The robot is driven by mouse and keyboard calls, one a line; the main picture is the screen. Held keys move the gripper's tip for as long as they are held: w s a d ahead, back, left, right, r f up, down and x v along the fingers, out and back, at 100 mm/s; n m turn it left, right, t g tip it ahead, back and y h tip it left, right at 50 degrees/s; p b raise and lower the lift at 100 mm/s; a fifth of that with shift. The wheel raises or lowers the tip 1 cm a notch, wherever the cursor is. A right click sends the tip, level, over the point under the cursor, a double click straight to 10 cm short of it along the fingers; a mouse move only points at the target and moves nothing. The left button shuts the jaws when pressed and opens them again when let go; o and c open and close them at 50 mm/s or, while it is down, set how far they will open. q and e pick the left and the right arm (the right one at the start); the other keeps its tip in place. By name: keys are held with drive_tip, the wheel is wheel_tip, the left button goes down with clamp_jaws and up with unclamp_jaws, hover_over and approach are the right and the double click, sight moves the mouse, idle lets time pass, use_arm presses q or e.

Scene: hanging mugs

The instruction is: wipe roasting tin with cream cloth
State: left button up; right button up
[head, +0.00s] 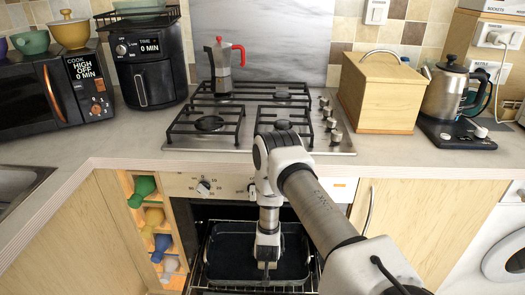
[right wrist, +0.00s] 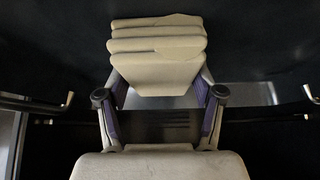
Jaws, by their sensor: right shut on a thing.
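The roasting tin (head: 228,255) is a dark, rectangular tin on a wire rack in the open oven below the hob. My right gripper (right wrist: 160,92) is shut on the cream cloth (right wrist: 156,70), a thick folded stack between its two purple-padded fingers. In the head view my right arm reaches down over the middle of the tin, and its hand hides the cloth and fingertips. Dark surface surrounds the cloth in the right wrist view; whether the cloth touches the tin I cannot tell. My left gripper is not in view.
The oven rack (head: 205,275) surrounds the tin. Above are the counter edge and hob (head: 255,120) with a moka pot (head: 222,72). A bottle rack (head: 150,225) stands left of the oven, a cupboard door (head: 425,220) right. A wooden bread bin (head: 382,95) stands on the counter.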

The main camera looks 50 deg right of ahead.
drive_tip(key=shift+s+d, duration=0.65)
drive_tip(key=shift+s, duration=0.15)
drive_tip(key=shift+r+p, duration=0.75)
drive_tip(key=shift+p, duration=0.1)
drive_tip(key=shift+r+p, duration=1.45)
drive_tip(key=shift+p, duration=0.05)
wheel_tip(320, 180, up, 4)
drive_tip(key=p, duration=0.3)
drive_tip(key=shift+p, duration=0.4)
